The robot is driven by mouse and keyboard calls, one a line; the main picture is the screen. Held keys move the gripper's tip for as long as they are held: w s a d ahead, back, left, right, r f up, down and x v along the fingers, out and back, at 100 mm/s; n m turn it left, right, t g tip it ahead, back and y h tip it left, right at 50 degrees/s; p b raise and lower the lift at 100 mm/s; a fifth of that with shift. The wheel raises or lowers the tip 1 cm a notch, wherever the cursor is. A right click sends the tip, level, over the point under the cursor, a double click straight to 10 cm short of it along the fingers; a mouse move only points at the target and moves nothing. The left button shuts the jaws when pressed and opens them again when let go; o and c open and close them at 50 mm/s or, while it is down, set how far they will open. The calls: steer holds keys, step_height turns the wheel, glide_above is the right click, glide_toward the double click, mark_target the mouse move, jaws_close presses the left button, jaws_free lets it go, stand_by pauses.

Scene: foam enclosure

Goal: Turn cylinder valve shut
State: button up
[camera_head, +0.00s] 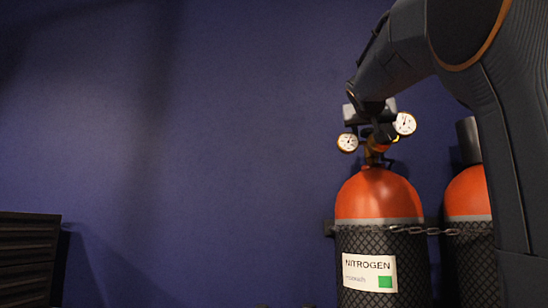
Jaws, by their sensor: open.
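An orange-topped nitrogen cylinder (378,195) stands upright at the right, with a dark mesh sleeve and a white label (369,272) with a green square. Its brass valve (375,149) is on top, with one round gauge (347,142) to the left and another (404,123) to the right. My gripper (382,130) is open at the end of my arm, over the valve and between the gauges. It is small and dark here, and I cannot tell whether its fingers touch the valve. The valve's handle is mostly hidden.
A second orange-topped cylinder (466,192) stands close on the right, partly behind my arm. A chain (420,230) runs across both cylinders. A dark slatted unit (28,258) is at the lower left. The blue wall (200,130) between is bare.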

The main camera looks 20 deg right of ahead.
steer(key=shift+w+d, duration=0.25)
steer(key=c, duration=0.8)
